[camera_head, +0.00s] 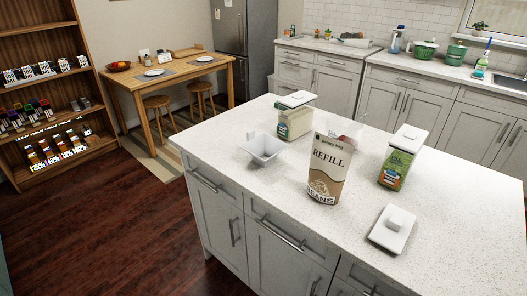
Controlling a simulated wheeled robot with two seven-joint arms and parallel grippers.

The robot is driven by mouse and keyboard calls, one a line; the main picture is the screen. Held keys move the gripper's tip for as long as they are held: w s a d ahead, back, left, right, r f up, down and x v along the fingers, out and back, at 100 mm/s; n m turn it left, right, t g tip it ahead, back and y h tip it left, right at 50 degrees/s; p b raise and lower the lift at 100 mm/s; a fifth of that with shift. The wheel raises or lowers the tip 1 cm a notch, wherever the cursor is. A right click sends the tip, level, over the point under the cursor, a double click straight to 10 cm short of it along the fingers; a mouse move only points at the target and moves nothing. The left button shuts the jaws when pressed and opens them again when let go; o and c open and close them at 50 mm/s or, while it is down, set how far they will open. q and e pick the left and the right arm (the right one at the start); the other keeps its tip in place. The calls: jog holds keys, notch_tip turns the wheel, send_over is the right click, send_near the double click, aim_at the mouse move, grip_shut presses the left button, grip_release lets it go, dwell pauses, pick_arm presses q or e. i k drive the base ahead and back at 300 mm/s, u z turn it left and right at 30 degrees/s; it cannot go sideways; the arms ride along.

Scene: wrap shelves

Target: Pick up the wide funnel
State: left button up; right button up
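A white, square-mouthed piece with an upright tab, which looks like the wide funnel (264,149), sits on the left part of the kitchen island's speckled white top (270,185). Its lower part and any spout are hard to make out. It stands apart from the refill bag and just in front of a lidded container. Neither of my grippers shows in the head view.
A beige refill pouch (329,170) stands right of the funnel. A lidded clear container (295,119) is behind it. A green-labelled container (400,160) and a white lid (392,232) are farther right. The island's front left top is clear.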

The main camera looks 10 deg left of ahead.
aim_at(265, 144)
jog(key=u, duration=1.75)
jog(key=i, duration=2)
jog(key=z, duration=3.85)
